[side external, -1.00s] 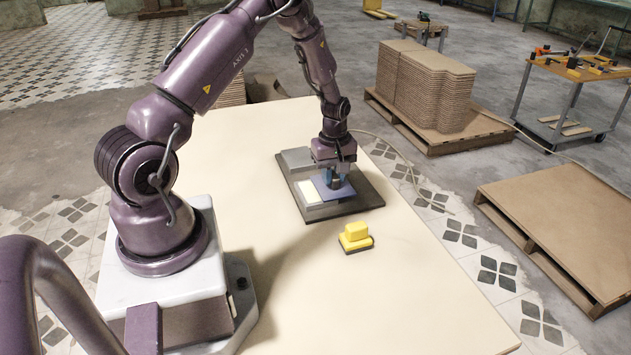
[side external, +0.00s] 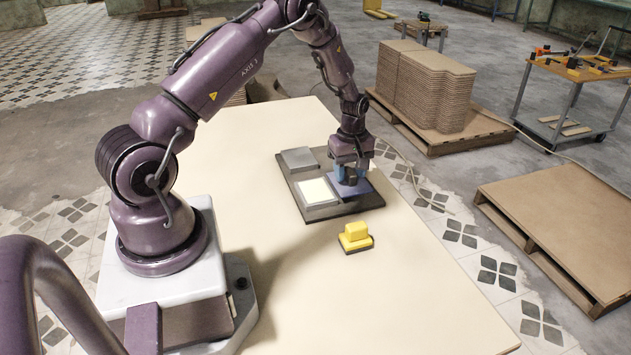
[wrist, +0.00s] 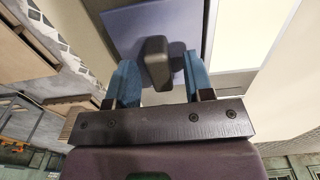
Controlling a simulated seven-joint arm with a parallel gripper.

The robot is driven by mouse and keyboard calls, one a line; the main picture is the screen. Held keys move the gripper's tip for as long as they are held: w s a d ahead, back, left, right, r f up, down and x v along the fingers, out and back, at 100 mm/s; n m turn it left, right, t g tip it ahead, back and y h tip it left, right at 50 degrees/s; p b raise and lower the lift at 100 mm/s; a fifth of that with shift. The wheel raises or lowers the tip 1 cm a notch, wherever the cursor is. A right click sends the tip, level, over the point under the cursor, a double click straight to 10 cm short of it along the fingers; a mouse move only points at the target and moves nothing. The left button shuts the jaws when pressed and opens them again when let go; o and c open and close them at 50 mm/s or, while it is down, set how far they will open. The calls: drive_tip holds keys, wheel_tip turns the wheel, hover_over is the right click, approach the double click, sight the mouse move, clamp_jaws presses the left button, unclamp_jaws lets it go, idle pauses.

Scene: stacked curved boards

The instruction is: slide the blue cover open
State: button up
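The blue cover (side external: 362,186) is a flat plate on the right part of a dark grey base (side external: 350,208). A dark knob stands up from the cover; in the wrist view the knob (wrist: 155,62) shows against the blue plate (wrist: 130,25). A pale square panel (side external: 316,192) lies uncovered to the left of the cover. My gripper (side external: 349,176) is down over the cover. In the wrist view its two blue fingers (wrist: 160,80) stand either side of the knob. The left finger is close to the knob; a gap shows on the right. Contact is hard to tell.
A grey block (side external: 298,158) sits at the back left of the base. A yellow block on a dark foot (side external: 355,237) stands on the cream table (side external: 400,290) in front of the base. The table around them is clear.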

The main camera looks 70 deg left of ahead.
drive_tip(key=shift+r, duration=3.5)
drive_tip(key=shift+s+d+m, duration=0.1)
drive_tip(key=shift+s+m, duration=0.05)
drive_tip(key=shift+m, duration=0.35)
drive_tip(key=shift+s+d+f+m+g, duration=0.2)
drive_tip(key=shift+s+f+m, duration=0.1)
drive_tip(key=shift+s, duration=0.1)
drive_tip(key=shift+s+d+f+m+g, duration=0.2)
drive_tip(key=shift+s+m, duration=0.1)
drive_tip(key=shift+s, duration=0.1)
drive_tip(key=s+d+r+m+t, duration=0.3)
drive_tip(key=s+d+r+m, duration=0.5)
drive_tip(key=d+r, duration=0.3)
drive_tip(key=s+d+r+m+t, duration=0.3)
drive_tip(key=s+d+r+m, duration=0.4)
drive_tip(key=s+d+r, duration=0.3)
wheel_tip(320, 180, up, 4)
drive_tip(key=shift+d+f+m, duration=0.1)
drive_tip(key=shift+d+m, duration=0.3)
drive_tip(key=shift+d, duration=0.15)
